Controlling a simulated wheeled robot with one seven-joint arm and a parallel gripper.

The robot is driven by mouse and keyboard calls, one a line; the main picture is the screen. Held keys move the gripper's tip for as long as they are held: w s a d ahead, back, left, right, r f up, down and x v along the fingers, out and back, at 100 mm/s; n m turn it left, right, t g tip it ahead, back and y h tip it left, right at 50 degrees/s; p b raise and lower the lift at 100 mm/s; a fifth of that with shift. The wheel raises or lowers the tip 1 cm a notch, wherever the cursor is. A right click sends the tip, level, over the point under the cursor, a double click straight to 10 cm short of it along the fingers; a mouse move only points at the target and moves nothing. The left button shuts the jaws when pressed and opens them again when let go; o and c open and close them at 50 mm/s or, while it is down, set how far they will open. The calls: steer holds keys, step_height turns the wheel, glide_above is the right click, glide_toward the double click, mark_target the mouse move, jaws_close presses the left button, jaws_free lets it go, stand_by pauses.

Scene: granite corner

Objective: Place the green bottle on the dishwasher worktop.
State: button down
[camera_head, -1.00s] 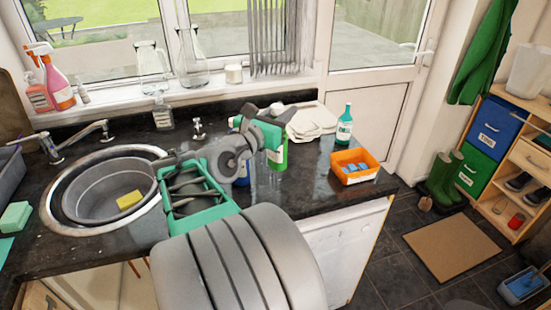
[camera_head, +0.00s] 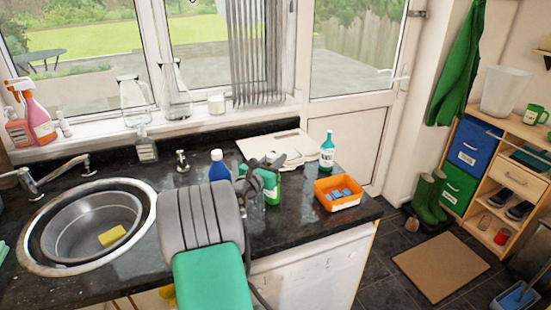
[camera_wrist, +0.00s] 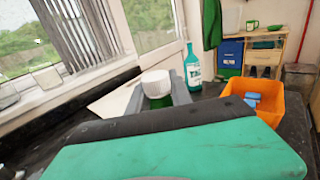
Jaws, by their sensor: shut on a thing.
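My gripper (camera_head: 262,176) is shut on the green bottle (camera_head: 273,191), which has a white label. The bottle is upright over the dark worktop (camera_head: 302,222) above the white dishwasher front (camera_head: 308,274). Its base is at or very close to the surface; I cannot tell whether it touches. In the wrist view its white cap (camera_wrist: 156,82) shows between the grey fingers, and most of its body is hidden. A teal bottle with a white label (camera_head: 327,152) stands farther back to the right, also in the wrist view (camera_wrist: 193,70).
An orange tub (camera_head: 337,203) with blue items stands right of the held bottle. A blue bottle (camera_head: 219,168) stands to its left. Pale boards (camera_head: 262,146) lie behind. The sink (camera_head: 40,255) is at left. Bare worktop lies in front of the tub.

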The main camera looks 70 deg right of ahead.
steer(key=shift+r, duration=0.2)
steer(key=shift+f, duration=0.15)
steer(key=c, duration=1.2)
jaws_free()
steer(key=shift+f, duration=0.1)
steer(key=shift+o, duration=0.2)
steer(key=a+b, duration=0.1)
steer(key=a, duration=1.1)
steer(key=shift+w+r, duration=0.2)
steer(key=shift+w, duration=0.2)
